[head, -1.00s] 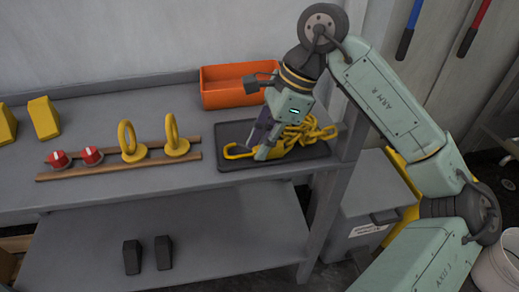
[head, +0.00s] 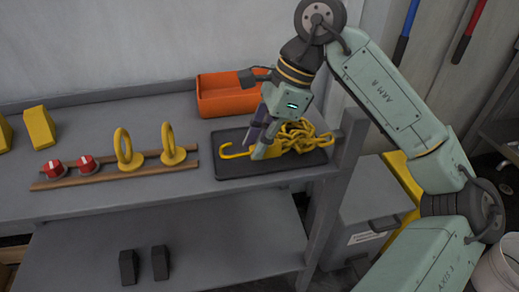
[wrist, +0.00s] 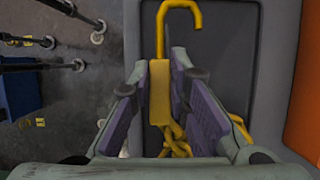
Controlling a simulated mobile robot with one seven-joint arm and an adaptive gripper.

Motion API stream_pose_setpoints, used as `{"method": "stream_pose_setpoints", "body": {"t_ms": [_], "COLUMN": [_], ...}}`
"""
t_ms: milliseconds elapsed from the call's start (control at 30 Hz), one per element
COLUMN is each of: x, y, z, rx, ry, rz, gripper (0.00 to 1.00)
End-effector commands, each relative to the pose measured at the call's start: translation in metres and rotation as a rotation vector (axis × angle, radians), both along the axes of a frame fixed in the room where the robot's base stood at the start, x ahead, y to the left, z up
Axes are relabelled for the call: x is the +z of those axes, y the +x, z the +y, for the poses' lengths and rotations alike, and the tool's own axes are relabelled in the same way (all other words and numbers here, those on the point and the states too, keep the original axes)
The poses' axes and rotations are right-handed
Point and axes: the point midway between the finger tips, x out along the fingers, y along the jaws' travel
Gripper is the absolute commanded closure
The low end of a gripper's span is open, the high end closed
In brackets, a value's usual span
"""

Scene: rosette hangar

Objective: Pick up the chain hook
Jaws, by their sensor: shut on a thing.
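The yellow chain hook (head: 234,153) is over the left part of a dark tray (head: 235,174) on the bench. My gripper (head: 258,150) points down there, shut on the hook's block-like shank. In the wrist view, the shank (wrist: 160,92) stands between the purple pads of my gripper (wrist: 161,105), and the curved hook end points toward the top of the picture. The yellow chain (head: 300,135) joined to it lies heaped in the tray to the right, partly behind my fingers. Any gap under the hook is hard to judge.
An orange bin (head: 228,101) stands behind the tray. Two yellow eye bolts (head: 124,150) and two red knobs (head: 87,164) sit by wooden rails at left. A bench post (head: 345,150) rises close to the tray's right side. The bench front is clear.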

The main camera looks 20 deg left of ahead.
Motion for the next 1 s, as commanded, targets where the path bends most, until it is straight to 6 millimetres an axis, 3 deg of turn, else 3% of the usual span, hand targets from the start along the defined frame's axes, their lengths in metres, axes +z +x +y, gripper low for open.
{"method": "stream_pose_setpoints", "body": {"t_ms": [67, 600, 800, 1000], "x": [0.013, 0.022, 0.026, 0.027], "y": [0.000, -0.131, -0.155, -0.160], "z": [0.001, 0.001, 0.001, 0.001], "rx": [-0.001, 0.002, 0.000, 0.001], "ry": [0.000, 0.000, 0.000, 0.001], "rz": [-0.003, -0.005, -0.002, -0.001], "gripper": [1.00, 1.00, 1.00, 1.00]}}
